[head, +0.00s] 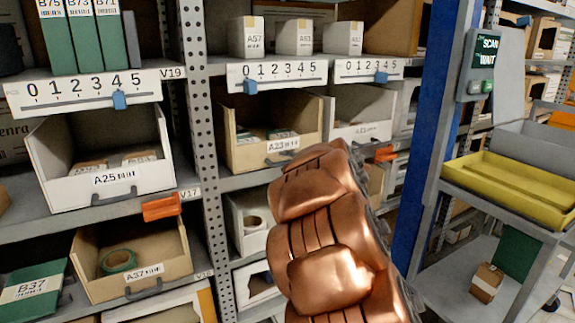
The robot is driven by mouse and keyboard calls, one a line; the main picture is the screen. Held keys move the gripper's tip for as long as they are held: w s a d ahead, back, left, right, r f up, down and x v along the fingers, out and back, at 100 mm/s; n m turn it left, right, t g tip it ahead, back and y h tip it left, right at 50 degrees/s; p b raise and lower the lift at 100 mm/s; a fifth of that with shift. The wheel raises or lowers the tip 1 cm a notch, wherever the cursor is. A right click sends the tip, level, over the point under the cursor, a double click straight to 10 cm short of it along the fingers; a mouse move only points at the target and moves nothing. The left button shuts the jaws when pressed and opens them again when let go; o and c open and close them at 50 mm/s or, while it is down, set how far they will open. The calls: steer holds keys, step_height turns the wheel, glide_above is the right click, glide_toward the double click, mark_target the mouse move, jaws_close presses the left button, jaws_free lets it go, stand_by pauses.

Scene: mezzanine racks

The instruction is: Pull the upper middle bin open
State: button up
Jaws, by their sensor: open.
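The upper middle bin is most likely the tan bin labelled A23 (237,152), between a white bin labelled A25 (50,160) on the left and a white bin (362,131) on the right. It sits on the upper bin shelf with small boxes inside and a dark handle (279,161) low on its front. My copper arm rises from the bottom of the head view and covers the bin's lower right corner. My gripper's fingers do not show; they seem hidden behind the arm. I cannot tell whether anything touches the handle.
A perforated rack post (199,120) stands left of the tan bin. A lower tan bin labelled A37 (165,277) holds a green tape roll. A blue post (425,150) with a scan display (487,52) and a cart with a yellow tray (515,190) stand at the right.

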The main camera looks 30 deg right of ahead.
jaws_close()
stand_by(0.4)
stand_by(0.4)
